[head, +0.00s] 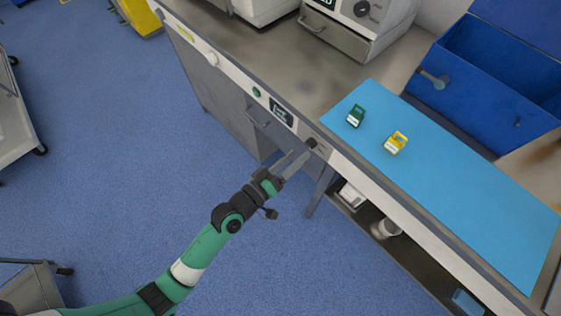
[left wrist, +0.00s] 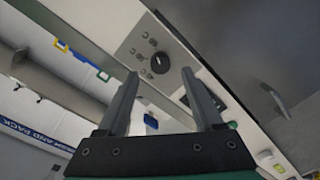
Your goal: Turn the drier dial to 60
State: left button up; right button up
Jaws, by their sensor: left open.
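The drier dial is a round black knob (left wrist: 160,63) with small markings beside it on a pale front panel (left wrist: 135,38), in the left wrist view. Its pointer setting is too small to read. In the head view the dark dial (head: 312,143) sits on the bench's front edge by my fingertips. My left gripper (head: 296,161) is open and empty, in front of the panel. In the left wrist view its two fingers (left wrist: 161,78) stand either side of the dial in the picture; contact cannot be told. My right gripper is not in view.
A small display (head: 281,113) and a green button (head: 256,92) lie along the same panel. A blue mat (head: 450,185) holds a green item (head: 356,116) and a yellow item (head: 396,142). An open shelf is below.

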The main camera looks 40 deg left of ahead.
pick_arm(q)
jog(key=s+a, duration=0.1)
jog(key=s, duration=0.6)
jog(key=shift+s+r, duration=0.2)
jog(key=shift+s, duration=0.05)
jog(key=shift+a, duration=0.1)
